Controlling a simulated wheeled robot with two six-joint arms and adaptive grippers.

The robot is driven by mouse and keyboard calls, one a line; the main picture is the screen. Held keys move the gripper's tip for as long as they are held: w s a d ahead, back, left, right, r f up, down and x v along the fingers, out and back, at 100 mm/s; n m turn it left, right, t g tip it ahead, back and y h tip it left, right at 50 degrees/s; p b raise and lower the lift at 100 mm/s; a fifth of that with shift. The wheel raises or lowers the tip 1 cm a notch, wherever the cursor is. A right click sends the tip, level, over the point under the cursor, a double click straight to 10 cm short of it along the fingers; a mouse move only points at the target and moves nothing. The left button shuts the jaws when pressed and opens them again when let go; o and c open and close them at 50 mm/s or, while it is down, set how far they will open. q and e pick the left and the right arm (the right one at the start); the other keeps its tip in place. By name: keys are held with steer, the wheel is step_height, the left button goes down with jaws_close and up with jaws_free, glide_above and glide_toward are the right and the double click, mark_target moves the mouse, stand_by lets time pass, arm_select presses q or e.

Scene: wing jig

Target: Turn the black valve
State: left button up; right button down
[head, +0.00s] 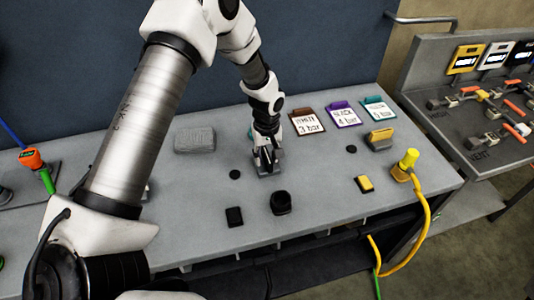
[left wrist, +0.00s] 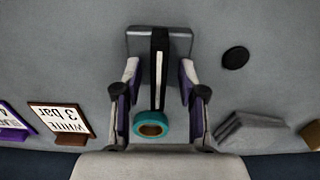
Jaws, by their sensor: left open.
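The panel (head: 435,75) at the right carries several small valves or fittings, with orange handles (head: 513,87) and grey bodies. Yellow, white and black tag cards stand along its back; the black card (head: 524,52) is at the picture's right edge. Which valve is the black one I cannot tell. My left gripper (head: 267,163) is open over the middle of the grey table, well left of the panel. In the left wrist view its fingers (left wrist: 160,95) stand on either side of a dark upright bar with a white stripe (left wrist: 160,60) and a teal ring (left wrist: 150,124).
A handrail (head: 420,20) is behind.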

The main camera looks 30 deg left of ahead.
arm_select(q)
steer(key=shift+f, duration=0.1)
steer(key=shift+w, duration=0.15)
jaws_close()
